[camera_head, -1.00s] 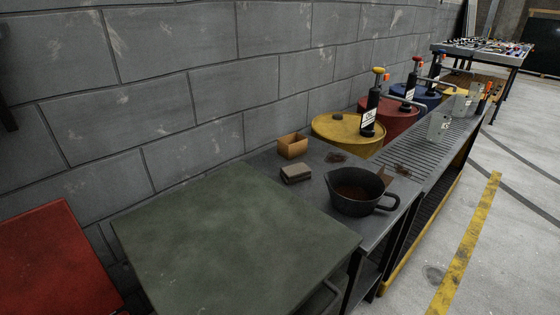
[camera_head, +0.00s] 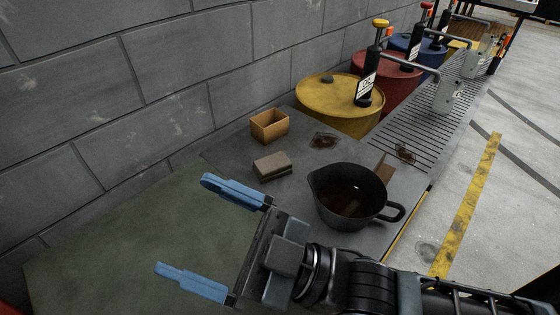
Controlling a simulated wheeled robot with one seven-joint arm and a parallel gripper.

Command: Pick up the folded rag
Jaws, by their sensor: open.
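The folded rag (camera_head: 272,166) is a small grey-brown block with visible layers. It lies on the grey metal bench top (camera_head: 300,155), behind the green surface. My gripper (camera_head: 192,235) has two blue fingers spread wide, with nothing between them. It is over the green surface, nearer to me than the rag and to its left. The far finger is the closer one to the rag, with a clear gap in the picture. The rag is in plain sight.
A small orange-brown open box (camera_head: 269,125) stands behind the rag. A black pot (camera_head: 347,196) with dark liquid and a handle stands to the right. Dark stains mark the bench. Yellow (camera_head: 330,95), red and blue drums with pumps stand beyond. The green surface (camera_head: 125,235) is clear.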

